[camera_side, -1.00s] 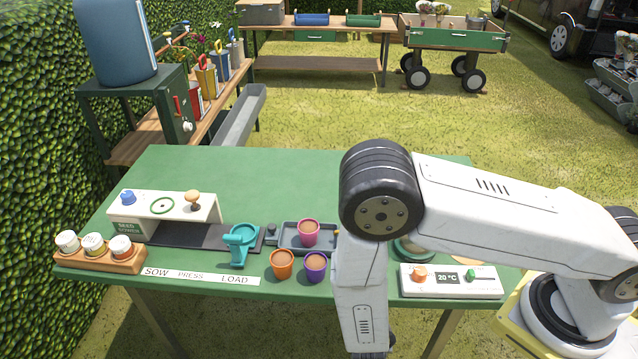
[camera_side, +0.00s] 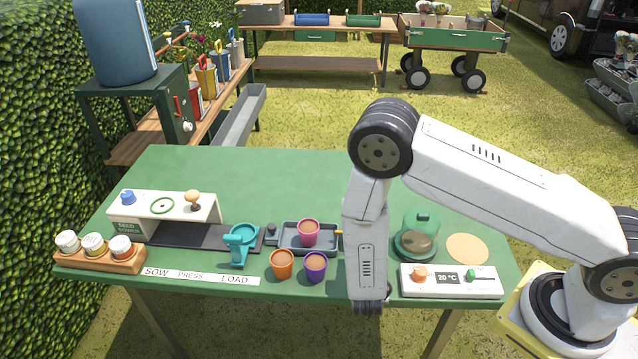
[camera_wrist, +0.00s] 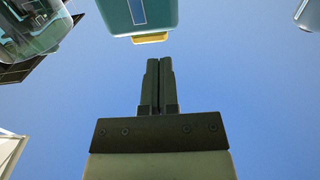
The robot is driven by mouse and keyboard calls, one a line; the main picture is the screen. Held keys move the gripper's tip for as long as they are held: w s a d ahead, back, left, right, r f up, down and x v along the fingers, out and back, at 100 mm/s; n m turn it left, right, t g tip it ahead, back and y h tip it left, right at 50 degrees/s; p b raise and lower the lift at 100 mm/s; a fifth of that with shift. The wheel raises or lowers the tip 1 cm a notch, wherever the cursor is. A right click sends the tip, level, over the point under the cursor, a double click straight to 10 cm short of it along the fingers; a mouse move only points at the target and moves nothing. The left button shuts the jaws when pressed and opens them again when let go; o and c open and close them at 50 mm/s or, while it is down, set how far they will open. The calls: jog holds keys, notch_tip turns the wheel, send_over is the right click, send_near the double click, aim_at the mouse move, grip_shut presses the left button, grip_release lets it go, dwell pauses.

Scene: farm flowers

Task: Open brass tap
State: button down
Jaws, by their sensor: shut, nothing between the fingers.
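I cannot make out a brass tap for certain in either view. A blue tank (camera_side: 116,40) stands on a dark green stand (camera_side: 170,100) at the upper left of the side view. A small pale round fitting (camera_side: 187,126) and a red part (camera_side: 177,107) show on the stand's front; both are too small to identify. My gripper (camera_wrist: 159,62) is shut and empty in the wrist view, with sky around it. In the side view its fingers are hidden, and my arm hangs over the near right part of the green table, far from the tank.
The green table (camera_side: 270,175) holds a seed sower (camera_side: 165,207), a teal press (camera_side: 242,245), pots on and beside a grey tray (camera_side: 290,232), a glass dome (camera_side: 420,232) and a control box (camera_side: 452,281). The table's back middle is clear. A grey trough (camera_side: 240,115) stands behind.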

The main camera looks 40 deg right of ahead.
jog(key=shift+x, duration=2.25)
jog(key=shift+w+a, duration=0.15)
jog(key=shift+w, duration=0.75)
jog(key=shift+w+d, duration=0.35)
jog(key=shift+w, duration=0.5)
dwell(0.8)
jog(key=v, duration=0.7)
jog(key=shift+s+a, duration=0.25)
dwell(0.3)
